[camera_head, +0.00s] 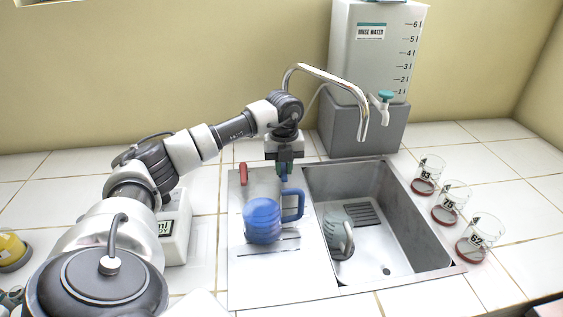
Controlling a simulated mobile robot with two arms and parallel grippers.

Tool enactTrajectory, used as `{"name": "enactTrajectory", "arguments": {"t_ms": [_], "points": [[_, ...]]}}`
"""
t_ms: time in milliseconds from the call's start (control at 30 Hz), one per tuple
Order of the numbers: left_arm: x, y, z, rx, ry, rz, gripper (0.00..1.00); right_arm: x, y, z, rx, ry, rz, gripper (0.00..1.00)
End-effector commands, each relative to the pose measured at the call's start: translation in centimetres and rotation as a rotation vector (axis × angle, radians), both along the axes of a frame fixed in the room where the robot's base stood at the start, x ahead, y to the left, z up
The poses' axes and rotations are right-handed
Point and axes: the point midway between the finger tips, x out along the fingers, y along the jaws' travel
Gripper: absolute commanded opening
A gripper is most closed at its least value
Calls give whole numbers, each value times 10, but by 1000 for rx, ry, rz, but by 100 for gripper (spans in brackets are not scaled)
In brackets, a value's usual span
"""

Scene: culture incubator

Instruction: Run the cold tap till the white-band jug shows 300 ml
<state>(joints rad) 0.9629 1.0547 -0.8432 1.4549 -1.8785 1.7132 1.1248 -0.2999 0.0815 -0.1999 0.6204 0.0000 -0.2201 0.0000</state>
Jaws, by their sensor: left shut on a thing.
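My left gripper (284,164) points down behind the drainboard and is shut on the blue tap handle (283,172), which it mostly hides. A red tap handle (243,174) stands to its left. The chrome spout (330,76) arches over the sink (438,262); no stream of water is visible from its tip. A grey-green jug (333,222) with a pale handle stands in the sink; its band and water level cannot be made out. A blue jug (262,221) with a blue handle stands on the drainboard. My right gripper is not in view.
A rinse water tank (378,45) with a small teal-topped tap stands on a grey block behind the sink. Several glass beakers (448,205) with red bases line the right side. A white box with a display (174,228) stands left of the drainboard.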

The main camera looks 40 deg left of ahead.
Motion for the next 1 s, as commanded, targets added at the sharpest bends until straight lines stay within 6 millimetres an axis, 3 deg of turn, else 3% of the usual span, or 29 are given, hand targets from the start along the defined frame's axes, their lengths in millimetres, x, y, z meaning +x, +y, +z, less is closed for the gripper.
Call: {"name": "enactTrajectory", "arguments": {"t_ms": [367,400,567,867,1000], "points": [[2,-1,0,0,-1,62,0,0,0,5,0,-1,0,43],[2,-1,1,1,-2,62,18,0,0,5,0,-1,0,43],[2,-1,0,0,-1,61,43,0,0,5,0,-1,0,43],[2,-1,2,0,-1,59,43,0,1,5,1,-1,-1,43],[3,-1,16,0,-5,59,43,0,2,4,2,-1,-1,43]]}}
